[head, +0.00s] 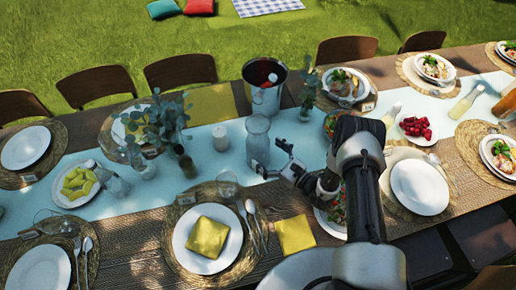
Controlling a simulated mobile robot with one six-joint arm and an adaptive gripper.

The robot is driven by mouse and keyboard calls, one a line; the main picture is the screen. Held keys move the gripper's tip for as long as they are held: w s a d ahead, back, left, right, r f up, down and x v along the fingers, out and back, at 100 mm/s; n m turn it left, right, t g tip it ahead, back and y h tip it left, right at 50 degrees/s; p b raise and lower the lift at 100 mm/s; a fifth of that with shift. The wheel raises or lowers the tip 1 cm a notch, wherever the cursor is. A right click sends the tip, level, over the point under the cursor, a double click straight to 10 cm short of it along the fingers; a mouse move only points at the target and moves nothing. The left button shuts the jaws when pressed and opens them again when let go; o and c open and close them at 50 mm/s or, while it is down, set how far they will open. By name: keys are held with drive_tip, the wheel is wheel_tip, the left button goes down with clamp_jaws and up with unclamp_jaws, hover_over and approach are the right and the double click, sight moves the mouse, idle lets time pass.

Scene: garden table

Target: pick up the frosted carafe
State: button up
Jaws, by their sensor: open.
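The frosted carafe (258,142) stands upright on the pale blue runner near the middle of the table. It is greyish, with a narrower neck and a flared rim. My gripper (272,160) is open just to the right of the carafe, at about the height of its lower body. The fingers point left toward it; one fingertip overlaps the carafe's lower right edge in the picture. I cannot tell whether they touch. My arm reaches in from the lower right.
A metal ice bucket (248,78) with a bottle stands behind the carafe. A white candle (220,138) is to the left, beside a leafy vase (178,150). A clear glass (227,184) stands in front left. A plate with a yellow napkin (183,242) lies nearer.

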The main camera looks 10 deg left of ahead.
sight(257, 147)
drive_tip(key=x, duration=0.4)
drive_tip(key=shift+s+a+r, duration=0.1)
drive_tip(key=shift+a, duration=0.1)
drive_tip(key=shift+c, duration=0.3)
drive_tip(key=c, duration=1.7)
drive_tip(key=shift+r, duration=0.1)
drive_tip(key=shift+c, duration=0.8)
drive_tip(key=shift+r, duration=0.1)
